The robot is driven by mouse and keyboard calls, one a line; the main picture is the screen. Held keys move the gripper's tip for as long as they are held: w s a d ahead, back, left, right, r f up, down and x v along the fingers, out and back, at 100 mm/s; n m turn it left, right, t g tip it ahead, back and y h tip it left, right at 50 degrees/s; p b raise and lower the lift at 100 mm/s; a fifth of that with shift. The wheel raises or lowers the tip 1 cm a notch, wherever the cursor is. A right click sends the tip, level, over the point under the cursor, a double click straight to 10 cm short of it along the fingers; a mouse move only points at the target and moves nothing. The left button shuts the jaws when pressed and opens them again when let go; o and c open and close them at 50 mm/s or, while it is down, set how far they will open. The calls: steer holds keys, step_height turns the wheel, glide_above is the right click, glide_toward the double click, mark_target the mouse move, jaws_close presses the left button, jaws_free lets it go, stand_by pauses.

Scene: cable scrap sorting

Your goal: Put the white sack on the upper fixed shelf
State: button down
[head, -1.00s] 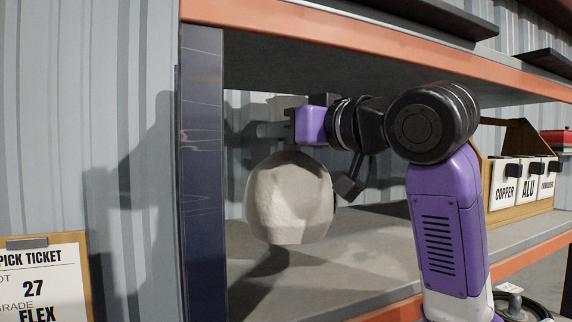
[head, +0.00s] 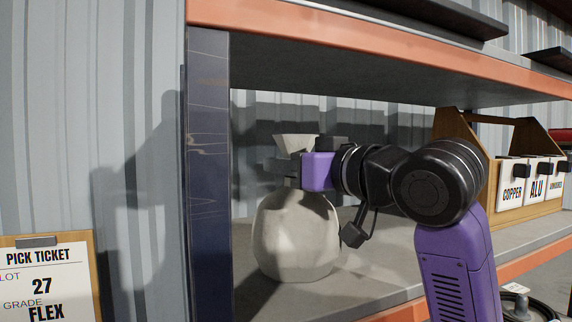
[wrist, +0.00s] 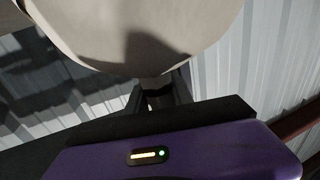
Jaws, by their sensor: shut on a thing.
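The white sack (head: 297,238) is a round pale bag with a narrow tied neck and a flared top. It hangs or stands upright over a grey shelf board (head: 385,262) between two orange-edged levels. Its base is at or just above the board; I cannot tell whether it touches. My gripper (head: 286,166) reaches in from the right and is shut on the sack's neck. In the wrist view the sack (wrist: 135,28) fills the top, with the gripper's fingers (wrist: 160,97) at its neck.
A dark blue upright post (head: 208,170) stands close left of the sack. Another level with an orange beam (head: 400,55) is overhead. A wooden bin (head: 528,208) labelled COPPER and ALU stands to the right. A pick ticket (head: 45,280) is at lower left.

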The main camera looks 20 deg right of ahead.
steer(key=c, duration=1.1)
jaws_free()
steer(key=shift+r, duration=0.15)
steer(key=b+v, duration=0.2)
steer(key=v, duration=1)
